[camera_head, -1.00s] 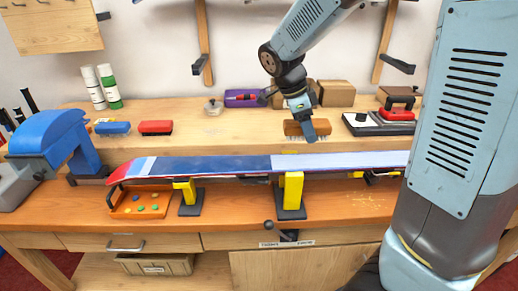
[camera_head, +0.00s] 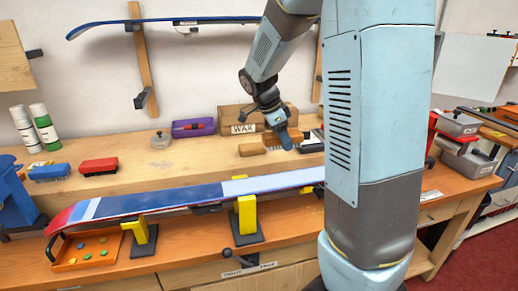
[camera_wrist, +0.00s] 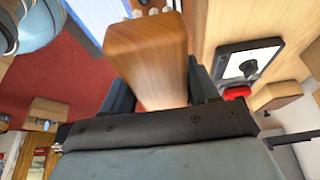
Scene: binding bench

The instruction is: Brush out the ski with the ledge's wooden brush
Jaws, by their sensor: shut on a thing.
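The ski (camera_head: 190,198) lies base up along the bench on yellow-topped supports, its red tip at the left. Its middle is blue, and a pale stretch runs right until my arm hides it. My gripper (camera_head: 284,138) is shut on the wooden brush (camera_head: 254,149), beyond the ski and over the ledge in the head view. The brown block of the brush (camera_wrist: 150,55) fills the space between my fingers in the wrist view, with a few pale bristle tufts at its far end. I cannot tell its exact height over the ledge.
A blue brush (camera_head: 50,172) and a red brush (camera_head: 98,166) lie on the ledge (camera_head: 150,185), with a purple box (camera_head: 193,127) and a WAX box (camera_head: 236,117) behind. An orange tray (camera_head: 85,250) sits below the ski tip. Another ski (camera_head: 170,20) hangs on the wall.

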